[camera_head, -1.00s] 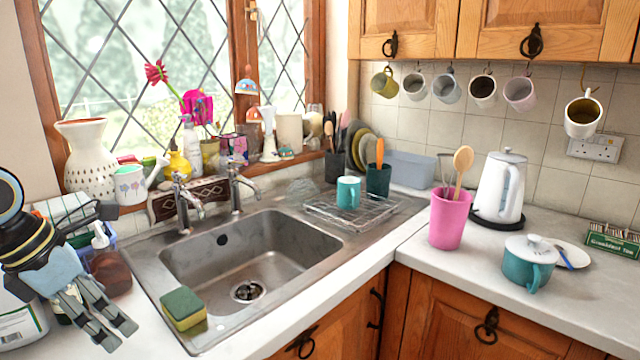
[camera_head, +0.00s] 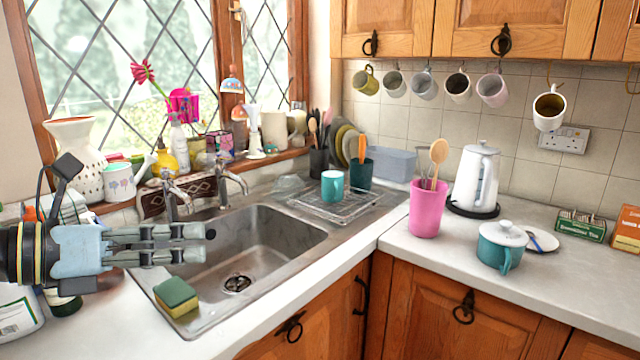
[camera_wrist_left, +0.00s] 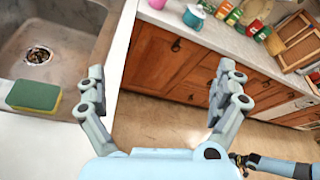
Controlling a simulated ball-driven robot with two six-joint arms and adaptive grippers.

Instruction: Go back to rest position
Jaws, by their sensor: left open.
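My left gripper (camera_head: 192,246) is at the left of the head view. It points right, above the near-left edge of the steel sink (camera_head: 290,232). Its two fingers are apart with nothing between them. In the left wrist view the spread fingers (camera_wrist_left: 163,82) show only cabinet fronts and floor between them. Part of what looks like my right arm (camera_wrist_left: 285,166) shows at the lower right of the wrist view; its jaws cannot be made out. It does not show in the head view.
A green and yellow sponge (camera_head: 177,297) lies on the sink's near-left corner, below the left gripper. Bottles and a white vase (camera_head: 82,150) stand close to the left arm. A pink utensil pot (camera_head: 428,208), kettle (camera_head: 474,178) and teal pot (camera_head: 500,247) stand on the right counter.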

